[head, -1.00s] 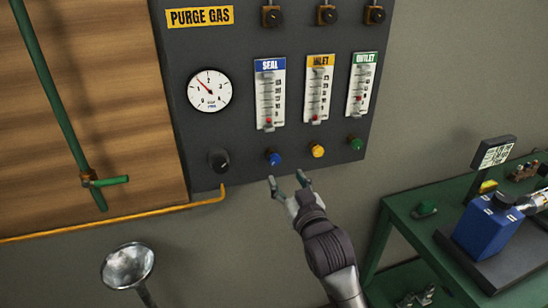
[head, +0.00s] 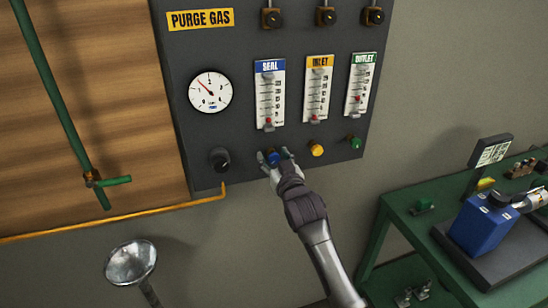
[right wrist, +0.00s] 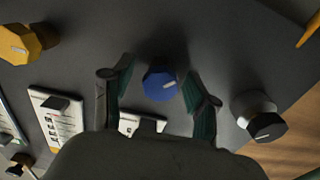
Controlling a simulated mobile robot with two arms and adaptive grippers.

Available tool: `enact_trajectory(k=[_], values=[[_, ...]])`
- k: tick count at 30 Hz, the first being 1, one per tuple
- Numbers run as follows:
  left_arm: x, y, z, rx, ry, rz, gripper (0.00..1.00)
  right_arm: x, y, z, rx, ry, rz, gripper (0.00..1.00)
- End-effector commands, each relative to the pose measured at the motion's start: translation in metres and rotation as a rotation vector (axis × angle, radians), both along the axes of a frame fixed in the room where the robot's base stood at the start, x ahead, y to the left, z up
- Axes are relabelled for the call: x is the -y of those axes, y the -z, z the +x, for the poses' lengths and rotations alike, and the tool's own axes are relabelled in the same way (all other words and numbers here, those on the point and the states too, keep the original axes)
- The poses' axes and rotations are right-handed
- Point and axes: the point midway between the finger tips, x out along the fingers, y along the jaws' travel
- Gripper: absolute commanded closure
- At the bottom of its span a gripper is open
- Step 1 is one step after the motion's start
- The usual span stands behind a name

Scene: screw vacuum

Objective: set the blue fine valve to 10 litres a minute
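The blue valve knob (head: 273,158) is on the grey purge gas panel, below the flow tube labelled SEAL (head: 269,95). A red float sits low in that tube. My right gripper (head: 275,157) is at the blue knob, its fingers either side of it. In the right wrist view the blue knob (right wrist: 160,83) lies between the two open fingertips (right wrist: 163,88), with a gap on each side. My left gripper is not in view.
The yellow knob (head: 316,149) and green knob (head: 355,142) are to the right on the panel, the black knob (head: 219,159) to the left. A round gauge (head: 210,91) is above it. A metal funnel (head: 130,262) is below. A green bench (head: 405,207) stands right.

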Motion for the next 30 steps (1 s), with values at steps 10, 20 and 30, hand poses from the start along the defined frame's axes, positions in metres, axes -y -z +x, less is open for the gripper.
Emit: enact_trajectory(k=[10, 20, 30], values=[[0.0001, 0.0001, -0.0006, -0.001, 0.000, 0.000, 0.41, 0.0001, 0.0002, -0.0003, 0.000, 0.000, 0.000, 1.00], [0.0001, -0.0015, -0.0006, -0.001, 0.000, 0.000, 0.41, 0.0002, -0.0001, -0.0003, 0.014, 0.000, -0.045, 1.00], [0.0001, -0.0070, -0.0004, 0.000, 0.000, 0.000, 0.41, 0.0001, -0.0007, -0.0001, 0.087, 0.000, -0.269, 1.00]])
